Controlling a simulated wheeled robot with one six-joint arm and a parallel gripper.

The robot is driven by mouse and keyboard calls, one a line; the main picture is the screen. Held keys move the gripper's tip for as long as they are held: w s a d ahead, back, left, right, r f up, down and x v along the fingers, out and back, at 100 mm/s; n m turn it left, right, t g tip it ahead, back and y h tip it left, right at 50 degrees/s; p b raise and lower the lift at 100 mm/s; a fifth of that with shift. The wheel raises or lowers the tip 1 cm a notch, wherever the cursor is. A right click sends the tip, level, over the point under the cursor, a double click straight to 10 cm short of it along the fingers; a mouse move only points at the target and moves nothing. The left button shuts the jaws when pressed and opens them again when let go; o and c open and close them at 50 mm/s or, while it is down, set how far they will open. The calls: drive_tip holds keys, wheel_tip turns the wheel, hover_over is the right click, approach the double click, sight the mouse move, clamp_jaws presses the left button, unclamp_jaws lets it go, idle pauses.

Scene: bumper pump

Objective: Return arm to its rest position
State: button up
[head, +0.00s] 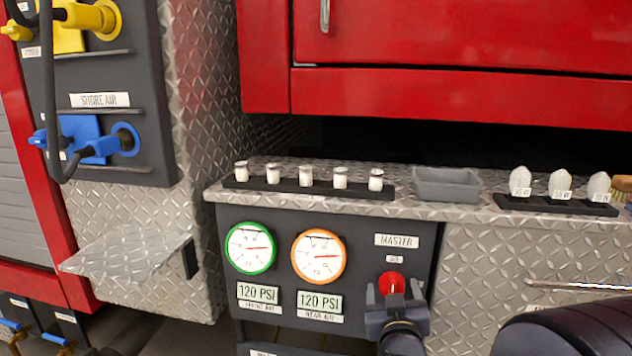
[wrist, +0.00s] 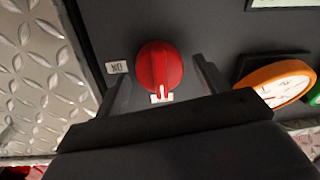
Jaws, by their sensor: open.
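My gripper (head: 393,289) is at the lower right of the dark gauge panel, open, one finger on each side of the red master knob (head: 391,281). In the wrist view the red knob (wrist: 160,66) sits between the spread fingers, with a gap on both sides. A white mark on the knob points down in that picture, towards a small white label partly hidden below it. Another small label (wrist: 117,67) beside the knob appears upside down. The knob's lower part is hidden behind my gripper in the head view.
A green-ringed gauge (head: 250,248) and an orange-ringed gauge (head: 319,256) are left of the knob. Above, a ledge holds several small white-topped items on a black strip (head: 290,188), a grey bin (head: 447,185) and a black holder (head: 556,206). A metal bar (head: 580,287) is at right.

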drive_tip(key=m, duration=0.5)
drive_tip(key=shift+d, duration=0.1)
drive_tip(key=shift+s+a+p, duration=0.2)
drive_tip(key=shift+s+p, duration=0.1)
drive_tip(key=shift+s, duration=1.15)
drive_tip(key=shift+d, duration=0.1)
